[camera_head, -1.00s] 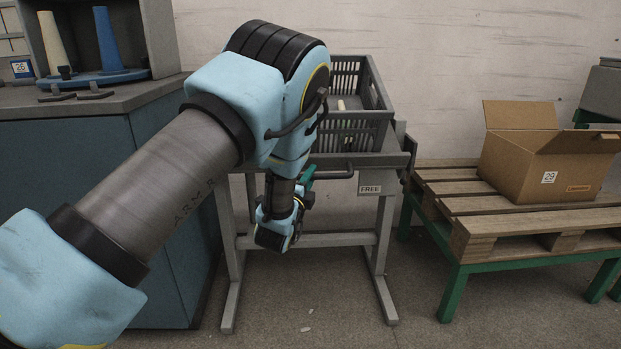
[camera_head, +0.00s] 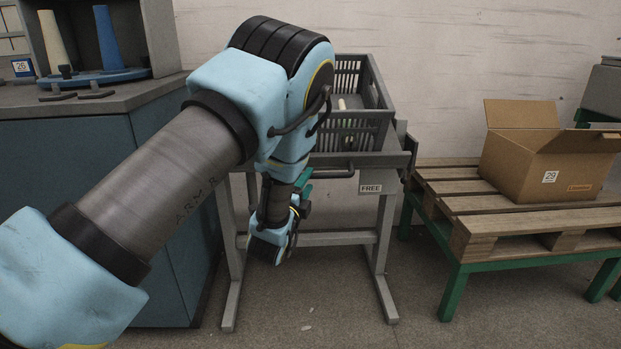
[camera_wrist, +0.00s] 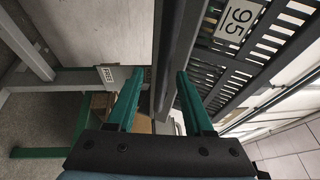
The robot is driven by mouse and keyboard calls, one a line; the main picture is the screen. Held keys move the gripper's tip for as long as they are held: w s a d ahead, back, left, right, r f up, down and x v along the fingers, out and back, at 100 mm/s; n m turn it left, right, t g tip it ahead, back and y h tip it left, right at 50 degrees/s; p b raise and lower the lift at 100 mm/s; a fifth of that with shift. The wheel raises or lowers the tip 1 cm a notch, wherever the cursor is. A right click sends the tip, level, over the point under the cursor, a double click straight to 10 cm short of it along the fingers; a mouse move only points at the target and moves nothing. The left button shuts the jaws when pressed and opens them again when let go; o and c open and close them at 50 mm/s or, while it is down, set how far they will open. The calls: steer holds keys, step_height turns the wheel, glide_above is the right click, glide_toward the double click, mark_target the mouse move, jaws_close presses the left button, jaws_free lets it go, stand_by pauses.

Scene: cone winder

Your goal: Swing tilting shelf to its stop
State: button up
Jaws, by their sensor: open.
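The tilting shelf (camera_head: 388,158) is the grey top of a stand in the middle of the head view, with a black handle (camera_head: 335,174) and a FREE label (camera_head: 370,188) at its front. A grey slatted crate (camera_head: 377,90) sits on it. My gripper (camera_wrist: 160,78) is open, its two green fingers apart. In the head view it is at the shelf's front left, mostly hidden behind my arm and wrist. In the wrist view a grey bar (camera_wrist: 180,40) runs between the fingers; I cannot tell whether they touch it. The crate with a 95 label (camera_wrist: 237,20) lies beyond the right finger.
A blue cabinet (camera_head: 75,200) with cones (camera_head: 107,38) on top stands at the left. A pallet (camera_head: 520,220) on a green frame with an open cardboard box (camera_head: 545,165) stands right of the shelf. The floor in front of the stand is clear.

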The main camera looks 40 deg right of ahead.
steer(key=v, duration=0.7)
steer(key=shift+a, duration=0.2)
steer(key=w+a+n+t+y, duration=0.2)
steer(key=w+a+n+y, duration=0.4)
steer(key=w+a+n, duration=0.45)
steer(key=w+a+n+g+y, duration=0.1)
steer(key=w+a+n+y, duration=0.2)
steer(key=a, duration=0.4)
steer(key=w+a+n+y, duration=0.3)
steer(key=w+a, duration=0.1)
steer(key=a, duration=0.2)
steer(key=s+a+r+n+g+y, duration=0.2)
steer(key=s+a+n+g, duration=0.35)
steer(key=a, duration=0.75)
steer(key=s+a+r+n+g+y, duration=0.25)
steer(key=s+a+n, duration=0.6)
steer(key=a, duration=0.45)
step_height(320, 180, up, 27)
steer(key=s+p, duration=0.1)
steer(key=p, duration=2.7)
steer(key=shift+s+r+m, duration=0.2)
steer(key=shift+s+m, duration=0.05)
steer(key=shift+m, duration=0.1)
